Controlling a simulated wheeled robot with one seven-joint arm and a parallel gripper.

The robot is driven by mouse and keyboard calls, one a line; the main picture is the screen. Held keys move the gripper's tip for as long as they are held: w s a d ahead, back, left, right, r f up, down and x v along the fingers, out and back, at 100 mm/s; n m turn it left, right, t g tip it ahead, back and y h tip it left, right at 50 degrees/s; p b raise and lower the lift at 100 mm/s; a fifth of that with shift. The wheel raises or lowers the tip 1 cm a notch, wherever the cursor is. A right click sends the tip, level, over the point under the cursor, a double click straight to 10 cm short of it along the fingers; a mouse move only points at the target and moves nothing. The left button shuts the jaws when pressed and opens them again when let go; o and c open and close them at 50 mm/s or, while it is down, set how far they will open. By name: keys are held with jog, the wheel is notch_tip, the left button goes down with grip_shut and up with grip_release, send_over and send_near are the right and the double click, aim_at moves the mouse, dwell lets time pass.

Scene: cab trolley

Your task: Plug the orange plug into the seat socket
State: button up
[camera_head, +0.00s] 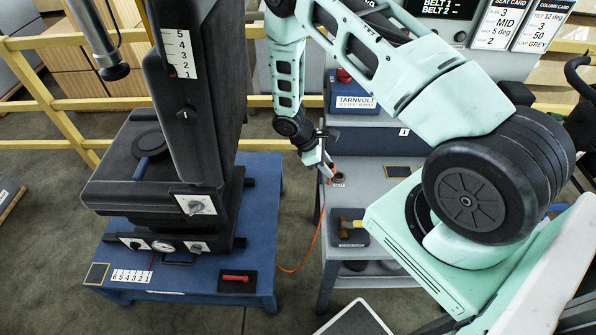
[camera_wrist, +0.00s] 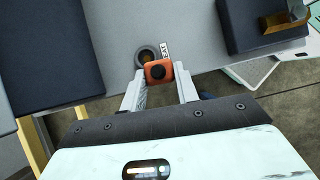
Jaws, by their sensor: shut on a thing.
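The orange cable (camera_head: 312,243) hangs down past the trolley edge. The black seat (camera_head: 160,190) stands on a blue platform, with white panels on its base (camera_head: 165,246).
A gap of floor separates platform and trolley. Yellow rails (camera_head: 60,110) run behind.

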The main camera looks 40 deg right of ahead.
jog(key=d+r, duration=0.3)
jog(key=d, duration=0.1)
jog(key=shift+n+h, duration=0.3)
jog(key=shift+n, duration=0.1)
jog(key=shift+s+f+b, duration=0.1)
jog(key=shift+f+b, duration=1.2)
jog(key=shift+f, duration=1.25)
jog(key=shift+f+b, duration=0.95)
jog(key=shift+b, duration=0.1)
jog(key=o, duration=1.2)
jog(key=shift+a+r, duration=0.1)
jog(key=b+v, duration=0.4)
jog(key=v, duration=1.3)
jog(key=shift+a, duration=0.15)
